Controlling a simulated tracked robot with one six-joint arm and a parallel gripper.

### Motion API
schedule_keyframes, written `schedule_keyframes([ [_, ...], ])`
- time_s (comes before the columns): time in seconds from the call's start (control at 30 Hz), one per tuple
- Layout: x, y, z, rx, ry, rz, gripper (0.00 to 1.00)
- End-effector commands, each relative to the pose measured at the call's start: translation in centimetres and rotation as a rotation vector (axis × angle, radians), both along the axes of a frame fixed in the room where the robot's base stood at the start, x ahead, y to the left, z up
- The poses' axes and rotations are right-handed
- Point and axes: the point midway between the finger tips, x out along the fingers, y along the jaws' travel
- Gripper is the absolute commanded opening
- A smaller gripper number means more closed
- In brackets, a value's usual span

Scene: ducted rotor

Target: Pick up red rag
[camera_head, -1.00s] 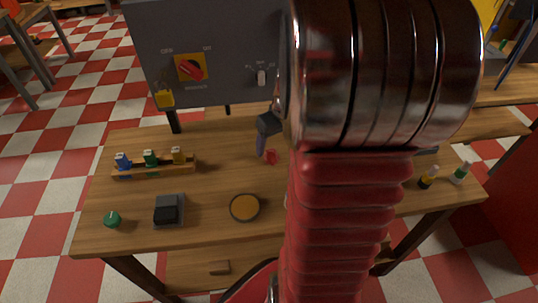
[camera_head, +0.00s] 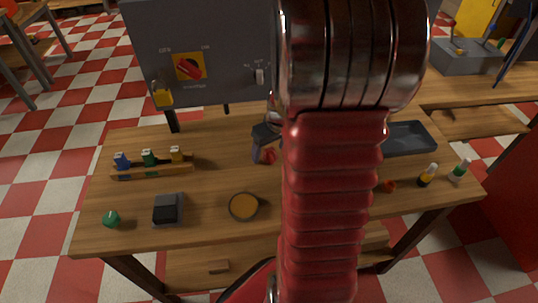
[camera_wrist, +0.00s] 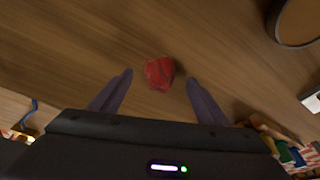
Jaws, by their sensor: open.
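The red rag (camera_wrist: 159,73) is a small crumpled lump on the wooden table. In the wrist view it lies just beyond and between the fingertips of my gripper (camera_wrist: 158,82), which is open with nothing between its purple fingers. In the head view the rag (camera_head: 269,156) shows as a small red patch beside my gripper (camera_head: 266,152). My red arm hides the table just to the right of it there.
A round dish (camera_head: 243,207), a black-topped block (camera_head: 168,209) and a wooden rack (camera_head: 152,168) with coloured pieces stand on the table (camera_head: 205,185). A grey switch panel (camera_head: 215,80) rises behind. A dark tray (camera_head: 410,138), a small red item (camera_head: 389,186) and two bottles (camera_head: 428,175) are at the right.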

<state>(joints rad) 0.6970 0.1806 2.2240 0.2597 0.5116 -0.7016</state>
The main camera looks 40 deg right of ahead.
Motion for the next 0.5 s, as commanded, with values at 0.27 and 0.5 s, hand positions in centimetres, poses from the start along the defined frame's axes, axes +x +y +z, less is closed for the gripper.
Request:
schedule_keyframes([
  [0.27,0.00,0.00,0.02,0.000,0.000,0.000,0.69],
  [0.5,0.00,0.00,0.03,0.000,0.000,0.000,0.68],
])
